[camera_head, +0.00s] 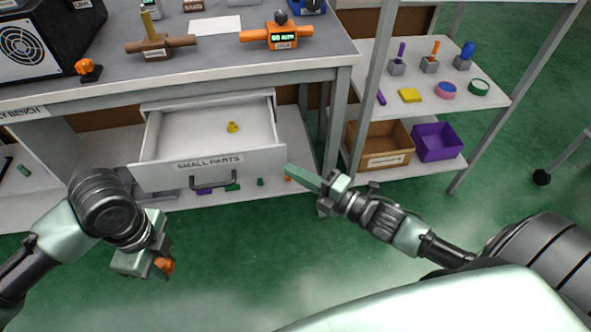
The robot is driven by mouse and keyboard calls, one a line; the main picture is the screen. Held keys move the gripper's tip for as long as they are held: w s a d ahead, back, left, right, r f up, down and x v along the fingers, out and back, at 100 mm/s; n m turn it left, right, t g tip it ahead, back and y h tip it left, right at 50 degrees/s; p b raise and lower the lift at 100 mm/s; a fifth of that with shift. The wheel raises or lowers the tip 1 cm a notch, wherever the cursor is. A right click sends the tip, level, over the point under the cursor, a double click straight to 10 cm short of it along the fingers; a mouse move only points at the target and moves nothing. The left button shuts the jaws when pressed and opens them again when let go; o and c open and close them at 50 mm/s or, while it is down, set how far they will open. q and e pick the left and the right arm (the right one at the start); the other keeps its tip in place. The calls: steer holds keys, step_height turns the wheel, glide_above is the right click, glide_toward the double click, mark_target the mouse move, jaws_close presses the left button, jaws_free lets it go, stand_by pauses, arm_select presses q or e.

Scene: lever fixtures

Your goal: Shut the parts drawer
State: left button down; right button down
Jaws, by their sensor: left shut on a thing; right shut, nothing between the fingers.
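The parts drawer (205,171), a pale tray with a front labelled SMALL PARTS, is pulled out from under the workbench. Its dark handle (213,184) is on the front face. A small yellow part (232,127) lies inside. My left gripper (161,260) is in front of and below the drawer's left end, apart from the handle. It is shut on a small orange thing (165,265), mostly hidden. My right gripper (290,170) is shut and empty, its green fingers pointing at the right end of the drawer front; I cannot tell whether they touch.
The workbench top (205,62) holds a brown valve (160,46), an orange valve (276,36) and a black fan box (40,45). A rack (405,110) at the right holds small parts, a brown bin (380,146) and a purple bin (437,142). Green floor in front is clear.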

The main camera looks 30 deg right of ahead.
steer(key=shift+w+d, duration=0.15)
steer(key=shift+w, duration=0.3)
steer(key=shift+w, duration=0.1)
